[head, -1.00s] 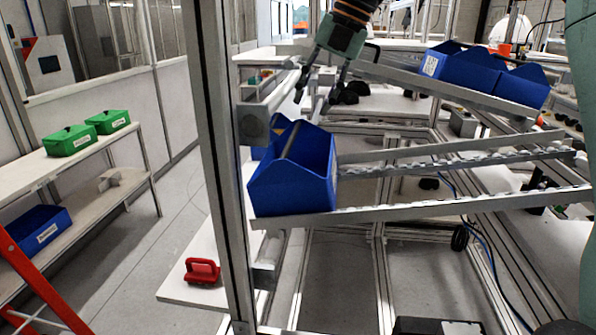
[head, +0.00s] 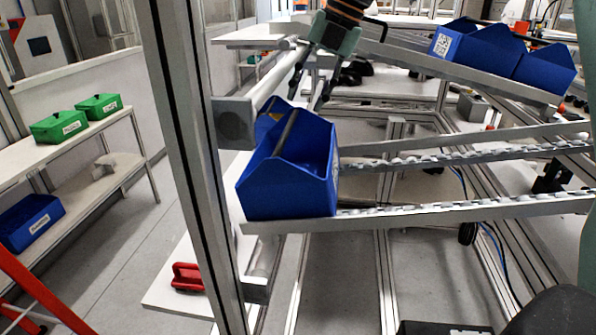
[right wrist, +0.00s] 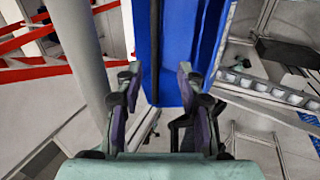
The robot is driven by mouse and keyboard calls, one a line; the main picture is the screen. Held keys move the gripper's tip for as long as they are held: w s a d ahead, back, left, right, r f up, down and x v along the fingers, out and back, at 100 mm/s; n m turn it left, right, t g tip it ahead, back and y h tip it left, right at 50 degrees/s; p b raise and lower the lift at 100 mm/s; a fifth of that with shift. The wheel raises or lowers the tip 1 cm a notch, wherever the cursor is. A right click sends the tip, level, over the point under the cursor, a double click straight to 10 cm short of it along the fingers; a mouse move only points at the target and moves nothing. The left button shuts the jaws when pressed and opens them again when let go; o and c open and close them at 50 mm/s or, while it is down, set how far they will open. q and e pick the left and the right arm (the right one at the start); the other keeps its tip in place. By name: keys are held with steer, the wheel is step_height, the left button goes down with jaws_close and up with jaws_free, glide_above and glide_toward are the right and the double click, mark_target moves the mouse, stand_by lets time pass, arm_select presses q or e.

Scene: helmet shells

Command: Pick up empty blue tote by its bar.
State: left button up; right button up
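The empty blue tote (head: 262,190) sits at the lower left end of a roller rack, open side up. Its grey bar (head: 288,132) runs lengthwise across the top. My right gripper (head: 309,95) hangs just above the tote's far end, fingers pointing down and spread, holding nothing. In the right wrist view the two fingers (right wrist: 160,97) are well apart, with part of the blue tote (right wrist: 172,40) between and beyond them. My left gripper is not in view.
A thick grey tube (head: 275,82) and an upright post (head: 185,150) stand close left of the tote. More blue totes (head: 487,62) sit on the upper rack at right. Green boxes (head: 60,126) are on a shelf at left. A red object (head: 188,277) lies on a white board below.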

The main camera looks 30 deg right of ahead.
mark_target(287, 131)
steer(key=x, duration=0.3)
steer(key=p+x, duration=0.1)
steer(key=x, duration=0.3)
steer(key=shift+w+a+r, duration=0.1)
steer(key=shift+w+a, duration=0.1)
steer(key=shift+w, duration=0.05)
steer(key=shift+a+f, duration=0.2)
steer(key=shift+f, duration=0.15)
steer(key=shift+a+f, duration=0.1)
steer(key=shift+a, duration=0.35)
steer(key=shift+w+d+f, duration=0.1)
steer(key=shift+d+f, duration=0.1)
steer(key=shift+d, duration=0.2)
steer(key=c, duration=0.3)
steer(key=shift+a, duration=0.1)
steer(key=c, duration=0.3)
steer(key=shift+a+r, duration=0.15)
steer(key=shift+a, duration=0.05)
jaws_close()
steer(key=shift+d, duration=0.1)
